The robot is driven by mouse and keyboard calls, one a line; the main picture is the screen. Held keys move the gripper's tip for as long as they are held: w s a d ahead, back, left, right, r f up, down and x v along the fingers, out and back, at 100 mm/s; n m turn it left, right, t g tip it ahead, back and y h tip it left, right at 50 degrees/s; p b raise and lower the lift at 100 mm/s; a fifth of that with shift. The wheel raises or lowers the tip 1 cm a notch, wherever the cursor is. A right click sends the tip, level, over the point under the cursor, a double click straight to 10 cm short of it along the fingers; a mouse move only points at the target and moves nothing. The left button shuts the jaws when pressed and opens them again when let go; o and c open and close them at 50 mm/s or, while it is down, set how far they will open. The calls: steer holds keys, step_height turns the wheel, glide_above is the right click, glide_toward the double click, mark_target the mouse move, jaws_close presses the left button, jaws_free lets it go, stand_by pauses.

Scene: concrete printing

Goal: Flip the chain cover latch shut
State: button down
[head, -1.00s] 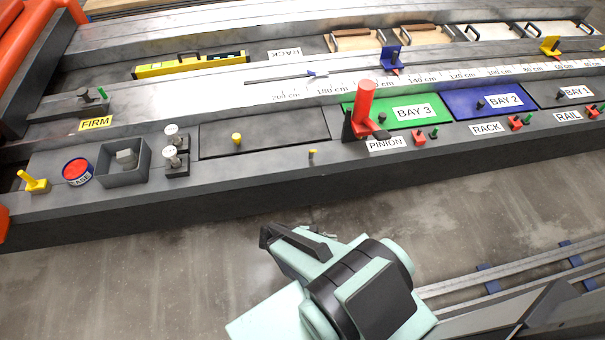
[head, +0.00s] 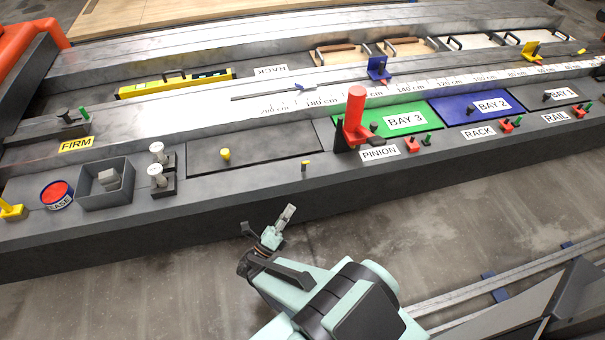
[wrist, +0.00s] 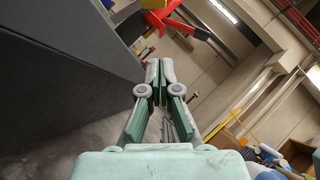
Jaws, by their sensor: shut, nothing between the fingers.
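A dark flat cover panel (head: 265,148) with a yellow knob (head: 225,154) lies in the bench top in the head view. A small upright yellow-tipped piece (head: 306,165) stands at its front right corner and looks like the latch; its exact position is hard to read. My gripper (head: 287,213) is in front of the bench, below and slightly left of this piece, and apart from it. In the wrist view my gripper (wrist: 154,80) has its fingers together and empty, beside a dark grey face. I cannot pick out the latch for certain there.
A tall red lever (head: 355,110) stands right of the panel, by the PINION label (head: 380,153). Two white-topped knobs (head: 158,165), an open grey box (head: 105,185) and a red-and-blue button (head: 56,194) are on the left.

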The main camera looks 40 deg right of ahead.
mark_target(305, 167)
steer(key=shift+d+g, duration=0.1)
steer(key=shift+g, duration=0.2)
steer(key=w+a+r+x, duration=0.1)
steer(key=w+x, duration=0.1)
steer(key=x, duration=1)
steer(key=shift+w+d+r, duration=0.15)
steer(key=shift+w+r, duration=0.1)
steer(key=shift+r, duration=0.1)
steer(key=shift+d+r, duration=0.1)
steer(key=shift+r, duration=0.1)
